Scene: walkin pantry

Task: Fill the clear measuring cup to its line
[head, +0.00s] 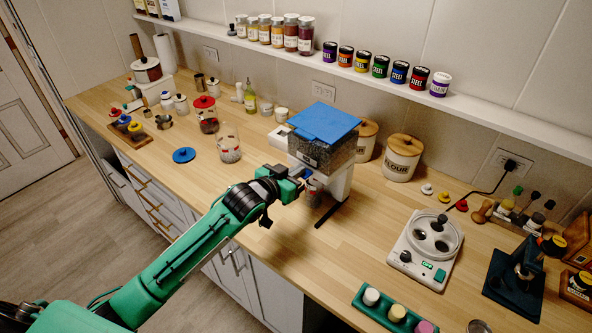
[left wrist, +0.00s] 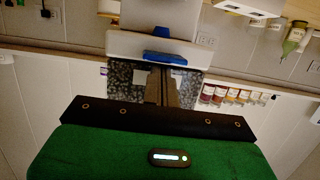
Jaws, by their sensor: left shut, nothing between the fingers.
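A dispenser with a blue lid (head: 323,121), a clear hopper of dark grains and a white body stands on the counter. In the left wrist view a blue part (left wrist: 163,58) shows on its white front. My left gripper (head: 303,176) is at the dispenser's front, below the hopper. Its fingers (left wrist: 163,88) are shut with nothing between them; I cannot tell whether they touch the blue part. A small clear cup (head: 314,188) seems to stand under the dispenser, partly hidden by the gripper; its line and fill level cannot be made out. My right gripper is not in view.
A clear jar (head: 229,151) stands left of the dispenser, with a blue lid (head: 184,155) on the counter near it. Flour canister (head: 402,158) and a white appliance (head: 426,250) are to the right. Bare counter lies in front of the dispenser.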

